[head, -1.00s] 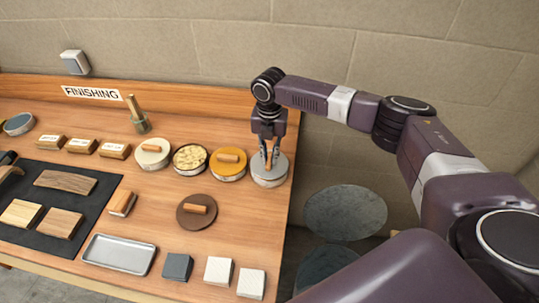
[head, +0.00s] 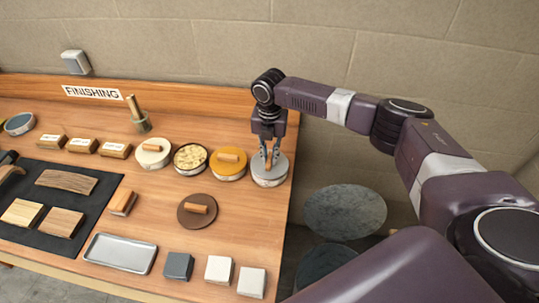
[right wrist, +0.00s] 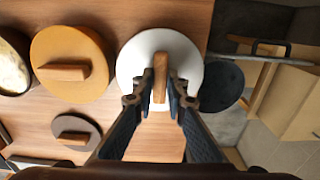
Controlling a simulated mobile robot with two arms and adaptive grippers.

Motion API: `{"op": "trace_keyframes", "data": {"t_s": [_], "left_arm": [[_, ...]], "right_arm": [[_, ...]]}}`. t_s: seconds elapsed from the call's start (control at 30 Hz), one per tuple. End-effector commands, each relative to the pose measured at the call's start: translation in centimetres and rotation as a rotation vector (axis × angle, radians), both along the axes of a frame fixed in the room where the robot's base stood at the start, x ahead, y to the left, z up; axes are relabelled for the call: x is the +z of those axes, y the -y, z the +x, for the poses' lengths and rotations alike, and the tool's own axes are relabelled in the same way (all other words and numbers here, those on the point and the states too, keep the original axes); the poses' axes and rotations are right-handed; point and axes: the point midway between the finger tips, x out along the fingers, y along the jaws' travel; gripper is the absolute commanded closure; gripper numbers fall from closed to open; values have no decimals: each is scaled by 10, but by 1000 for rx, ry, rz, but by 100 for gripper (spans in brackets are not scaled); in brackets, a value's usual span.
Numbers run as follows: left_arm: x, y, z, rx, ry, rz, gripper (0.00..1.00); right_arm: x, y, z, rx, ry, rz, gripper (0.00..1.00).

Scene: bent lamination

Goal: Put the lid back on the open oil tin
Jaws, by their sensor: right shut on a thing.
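The open oil tin (head: 191,158) stands in the row of tins, its pale yellow contents showing; it is partly visible in the right wrist view (right wrist: 12,65). A brown lid (head: 187,218) with a wooden handle lies flat on the table in front of the row. It also shows in the right wrist view (right wrist: 75,146). My right gripper (head: 269,160) points down at the right-end tin. Its fingers (right wrist: 160,100) are shut on the wooden handle of that tin's pale grey lid (right wrist: 140,58), which appears to sit on the tin. My left gripper is not in view.
A tin with an orange lid (head: 229,170) stands between the open tin and my right gripper. A cream-lidded tin (head: 152,160) is left of the open tin. A metal tray (head: 120,254) and blocks lie in front. The table's right edge is close to the gripper.

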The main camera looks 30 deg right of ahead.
Motion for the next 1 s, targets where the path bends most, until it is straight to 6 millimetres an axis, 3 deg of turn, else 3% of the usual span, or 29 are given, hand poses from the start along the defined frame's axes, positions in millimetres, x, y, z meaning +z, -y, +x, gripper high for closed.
{"op": "trace_keyframes", "data": {"t_s": [0.23,0.27,0.43,0.63,0.8,1.0], "left_arm": [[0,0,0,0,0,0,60],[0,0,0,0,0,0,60],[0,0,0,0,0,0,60],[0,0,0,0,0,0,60],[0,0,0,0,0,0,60],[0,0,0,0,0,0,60]], "right_arm": [[0,0,0,0,0,0,100],[0,0,0,0,1,1,87],[0,0,0,0,1,1,68],[0,0,0,0,1,1,67],[0,0,0,0,0,0,50],[0,0,0,0,0,0,50]]}}
